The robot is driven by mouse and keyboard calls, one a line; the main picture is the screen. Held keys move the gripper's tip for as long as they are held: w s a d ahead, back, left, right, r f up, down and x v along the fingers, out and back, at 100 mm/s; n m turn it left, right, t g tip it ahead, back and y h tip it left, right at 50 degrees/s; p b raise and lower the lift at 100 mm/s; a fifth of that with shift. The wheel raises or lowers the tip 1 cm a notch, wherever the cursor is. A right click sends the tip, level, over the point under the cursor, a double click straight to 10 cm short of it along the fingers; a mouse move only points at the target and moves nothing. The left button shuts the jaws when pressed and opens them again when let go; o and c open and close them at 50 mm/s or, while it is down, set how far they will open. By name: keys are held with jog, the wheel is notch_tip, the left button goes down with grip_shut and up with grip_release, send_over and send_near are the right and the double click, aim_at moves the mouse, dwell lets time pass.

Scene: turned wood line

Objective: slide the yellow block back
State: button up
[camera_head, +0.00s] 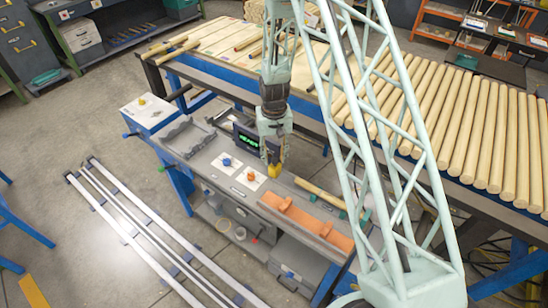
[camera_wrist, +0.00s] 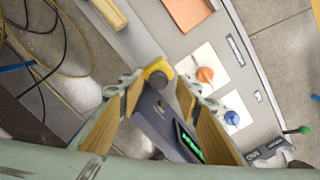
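The yellow block (camera_wrist: 157,69) shows in the wrist view between and just beyond the tips of my gripper (camera_wrist: 158,83), at the end of a dark housing with a green-lit display (camera_wrist: 188,147). My gripper's two wood-coloured fingers are spread apart, one on each side of the block. I see a gap on both sides and cannot tell whether either finger touches it. In the head view my gripper (camera_head: 274,160) points down over the grey workbench, to the right of the display (camera_head: 246,138).
An orange knob (camera_wrist: 205,74) and a blue knob (camera_wrist: 231,118) sit on white plates beside the block. An orange tray (camera_head: 300,220) and a wooden rod (camera_head: 318,192) lie to the right on the bench. A table of turned rods (camera_head: 470,125) stands behind.

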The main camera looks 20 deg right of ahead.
jog(key=shift+r, duration=0.1)
notch_tip(320, 180, up, 12)
dwell(1.0)
dwell(0.6)
jog(key=s+r+t+b, duration=0.1)
jog(key=s+r+b, duration=0.3)
jog(key=s+r, duration=0.7)
jog(key=s+r+t+b, duration=0.1)
jog(key=s+r+b, duration=0.3)
jog(key=s+r, duration=0.65)
jog(key=s+r+t+b, duration=0.1)
jog(key=s+r+b, duration=0.1)
jog(key=s, duration=1)
jog(key=s+r+n+t+b, duration=0.1)
jog(key=s+b, duration=0.4)
jog(key=s, duration=0.8)
jog(key=shift+s+r, duration=0.2)
jog(key=shift+r, duration=0.4)
